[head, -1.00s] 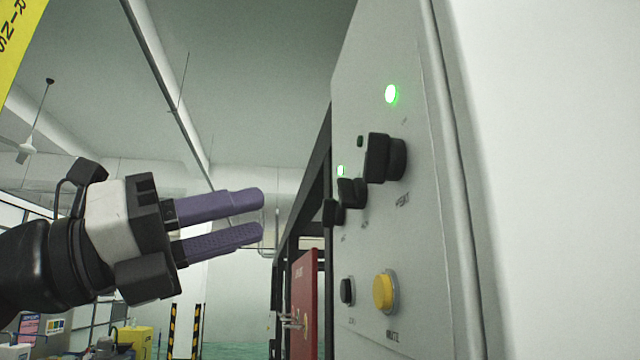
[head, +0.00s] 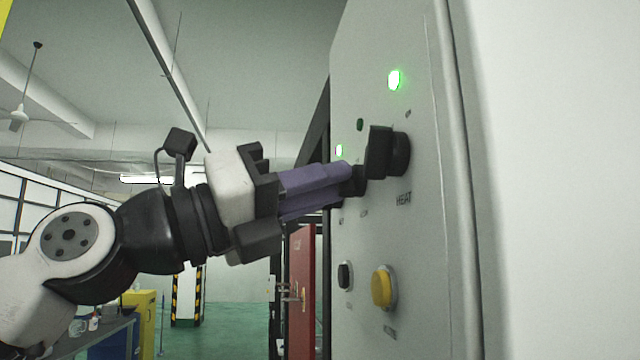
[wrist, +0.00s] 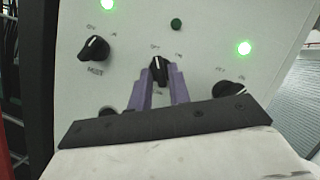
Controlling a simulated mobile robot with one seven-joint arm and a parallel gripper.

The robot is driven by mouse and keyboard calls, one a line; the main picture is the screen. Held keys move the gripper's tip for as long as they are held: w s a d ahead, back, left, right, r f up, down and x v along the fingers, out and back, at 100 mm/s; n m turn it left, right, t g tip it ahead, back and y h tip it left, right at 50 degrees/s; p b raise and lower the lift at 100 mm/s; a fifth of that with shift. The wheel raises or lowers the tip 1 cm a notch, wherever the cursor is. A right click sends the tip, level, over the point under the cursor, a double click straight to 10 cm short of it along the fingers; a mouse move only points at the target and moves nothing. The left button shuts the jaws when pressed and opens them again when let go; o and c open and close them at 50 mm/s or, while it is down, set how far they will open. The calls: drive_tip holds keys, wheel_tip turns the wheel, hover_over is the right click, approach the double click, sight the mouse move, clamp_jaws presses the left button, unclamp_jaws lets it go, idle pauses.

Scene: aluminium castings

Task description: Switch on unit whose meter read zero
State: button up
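The light grey panel (head: 365,260) carries a row of three black knobs, each below a lamp. In the wrist view the left lamp (wrist: 107,4) and right lamp (wrist: 244,48) glow green; the middle lamp (wrist: 176,24) is dark. My gripper (wrist: 161,76) has its purple fingers on either side of the middle knob (wrist: 158,66), whose white mark points up. The fingers stand apart; whether they touch the knob is unclear. The left knob (wrist: 93,49) and right knob (wrist: 231,88) are free. In the head view my gripper (head: 345,180) reaches the panel beyond the HEAT knob (head: 386,152).
Below the knobs are a yellow button (head: 382,288) and a black button (head: 345,275). A red panel (head: 302,290) stands beyond this cabinet. A yellow cabinet (head: 140,312) and striped posts are farther back. Open space lies left of the panel.

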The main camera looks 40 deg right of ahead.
clamp_jaws()
drive_tip(key=shift+m, duration=0.5)
drive_tip(key=shift+w+d+m+g+y, duration=0.15)
drive_tip(key=shift+m+g+y, duration=0.45)
drive_tip(key=shift+m+g, duration=1.45)
drive_tip(key=shift+w+m+g+y, duration=0.15)
drive_tip(key=shift+m+g+y, duration=0.45)
drive_tip(key=shift+m, duration=2.75)
drive_tip(key=shift+w+d+m+g+y, duration=0.15)
drive_tip(key=shift+m+g+y, duration=0.45)
drive_tip(key=shift+m+g, duration=1.45)
drive_tip(key=shift+m+t, duration=0.6)
drive_tip(key=shift+m, duration=0.35)
drive_tip(key=shift+o, duration=1.7)
unclamp_jaws()
drive_tip(key=shift+a, duration=0.1)
